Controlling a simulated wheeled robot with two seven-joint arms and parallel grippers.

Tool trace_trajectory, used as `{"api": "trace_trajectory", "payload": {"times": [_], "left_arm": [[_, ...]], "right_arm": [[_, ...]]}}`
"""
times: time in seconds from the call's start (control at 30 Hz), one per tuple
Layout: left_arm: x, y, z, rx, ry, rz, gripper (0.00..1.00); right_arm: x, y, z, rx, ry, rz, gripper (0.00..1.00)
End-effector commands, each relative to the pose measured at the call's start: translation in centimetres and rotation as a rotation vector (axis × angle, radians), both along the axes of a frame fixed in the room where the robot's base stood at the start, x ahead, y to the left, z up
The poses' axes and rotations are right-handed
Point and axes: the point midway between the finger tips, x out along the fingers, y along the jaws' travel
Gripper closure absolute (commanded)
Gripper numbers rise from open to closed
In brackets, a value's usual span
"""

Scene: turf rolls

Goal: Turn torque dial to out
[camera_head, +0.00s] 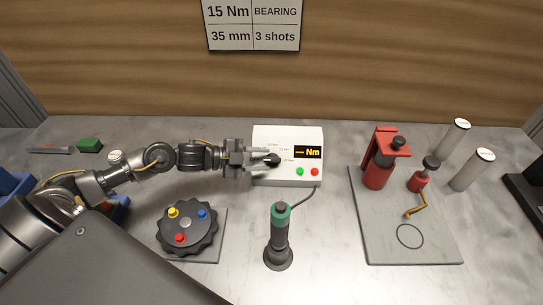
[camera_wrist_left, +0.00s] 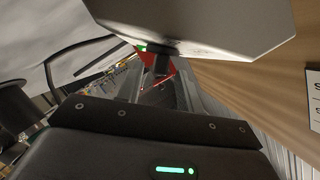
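The torque dial (camera_head: 272,160) is a black knob on the front of a white control box (camera_head: 290,136), with small printed labels beside it. The box's amber display (camera_head: 308,152) reads dashes and "Nm". My left gripper (camera_head: 266,161) reaches in from the left, its two fingers apart, one above and one below the dial. Whether they touch it is unclear. In the left wrist view the dark knob (camera_wrist_left: 160,62) is just beyond the fingers, under the box's pale face (camera_wrist_left: 215,25). My right gripper is not in view.
A green-topped tool (camera_head: 280,235) is in front of the box, with a cable. A black round holder (camera_head: 188,230) with coloured knobs is at front left. A red press (camera_head: 377,172) stands on a grey plate (camera_head: 440,245) at right. Green (camera_head: 315,172) and red buttons are close to the dial.

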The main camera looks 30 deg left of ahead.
Motion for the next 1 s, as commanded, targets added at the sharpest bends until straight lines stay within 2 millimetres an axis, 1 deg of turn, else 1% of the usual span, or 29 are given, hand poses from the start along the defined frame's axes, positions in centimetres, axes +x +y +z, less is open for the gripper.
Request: {"api": "trace_trajectory", "payload": {"times": [0.03, 0.1, 0.3, 0.63, 0.9, 1.0], "left_arm": [[0.6, -0.7, 0.2, -0.005, -0.001, -0.001, 0.64], [1.2, -1.4, -0.2, -0.003, -0.001, 0.0, 0.64], [2.2, -2.6, -0.9, 0.0, 0.0, -0.001, 0.64], [2.4, -2.8, -1.1, 0.0, 0.001, -0.001, 0.64], [2.4, -2.7, -1.1, 0.0, 0.001, -0.001, 0.99], [2.4, -2.7, -1.1, 0.0, 0.001, -0.001, 1.0]], "right_arm": [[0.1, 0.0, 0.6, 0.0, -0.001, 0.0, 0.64], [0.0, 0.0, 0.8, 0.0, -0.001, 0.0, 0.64], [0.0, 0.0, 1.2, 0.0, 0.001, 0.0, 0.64], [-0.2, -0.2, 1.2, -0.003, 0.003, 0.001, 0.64], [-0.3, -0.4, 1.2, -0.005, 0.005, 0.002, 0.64], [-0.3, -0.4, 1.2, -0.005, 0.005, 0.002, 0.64]]}}
